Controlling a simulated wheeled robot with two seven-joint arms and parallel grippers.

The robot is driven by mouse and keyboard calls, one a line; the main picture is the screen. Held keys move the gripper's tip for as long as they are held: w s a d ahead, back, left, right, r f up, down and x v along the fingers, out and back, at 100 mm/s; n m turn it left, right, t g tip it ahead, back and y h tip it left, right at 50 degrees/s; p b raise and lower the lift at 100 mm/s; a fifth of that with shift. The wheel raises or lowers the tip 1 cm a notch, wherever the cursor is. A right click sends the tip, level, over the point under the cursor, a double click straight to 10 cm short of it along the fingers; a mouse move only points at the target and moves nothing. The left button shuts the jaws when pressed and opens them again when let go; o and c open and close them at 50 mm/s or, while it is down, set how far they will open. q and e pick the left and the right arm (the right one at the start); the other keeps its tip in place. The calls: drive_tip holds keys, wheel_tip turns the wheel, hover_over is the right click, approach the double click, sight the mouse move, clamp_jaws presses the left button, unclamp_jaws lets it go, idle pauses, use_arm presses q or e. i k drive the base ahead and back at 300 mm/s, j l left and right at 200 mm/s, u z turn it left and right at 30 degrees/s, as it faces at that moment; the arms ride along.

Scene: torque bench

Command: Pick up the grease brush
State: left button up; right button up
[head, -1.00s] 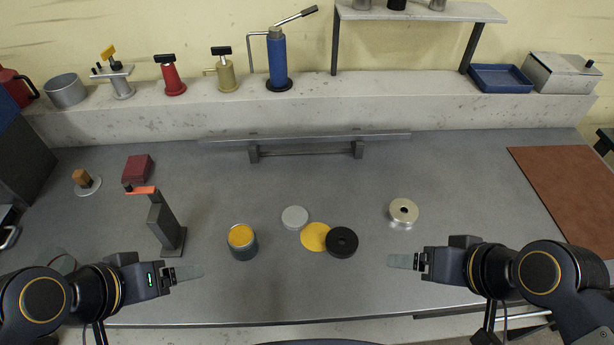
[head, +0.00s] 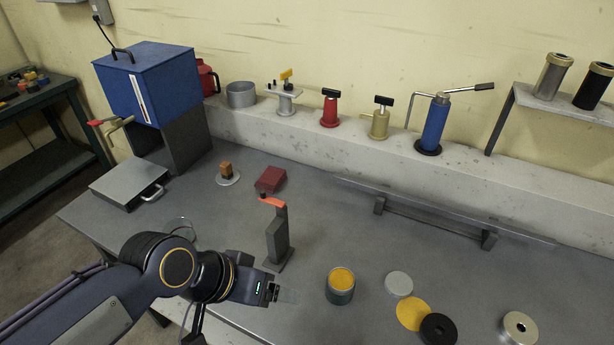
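I cannot make out a clear grease brush. A small brown block with a dark top (head: 225,171) stands on a pale round dish (head: 229,181) at the back left of the bench; I cannot tell whether it is a brush. An open tin of yellow grease (head: 341,286) stands near the front middle. My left gripper (head: 284,294) is over the front of the bench, left of the tin and in front of a dark stand with an orange top (head: 277,240). It appears empty; its finger gap is not clear. My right gripper is out of view.
A red block (head: 270,179) lies behind the stand. A silver case (head: 128,182) and a blue cabinet (head: 150,85) are at left. A grey disc (head: 399,284), yellow disc (head: 412,314), black ring (head: 438,330) and metal ring (head: 519,328) lie right of the tin.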

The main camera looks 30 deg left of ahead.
sight(225, 170)
drive_tip(key=k+j+z, duration=0.15)
drive_tip(key=j, duration=0.3)
drive_tip(key=k+j+z, duration=0.15)
drive_tip(key=j, duration=0.3)
drive_tip(key=k+j+z, duration=0.2)
drive_tip(key=j, duration=0.2)
drive_tip(key=j+z, duration=0.15)
drive_tip(key=j, duration=0.25)
drive_tip(key=j+z, duration=0.15)
drive_tip(key=j, duration=0.25)
drive_tip(key=k+j+z, duration=0.1)
drive_tip(key=j, duration=0.3)
drive_tip(key=j+z, duration=0.15)
drive_tip(key=j, duration=0.25)
drive_tip(key=k, duration=0.05)
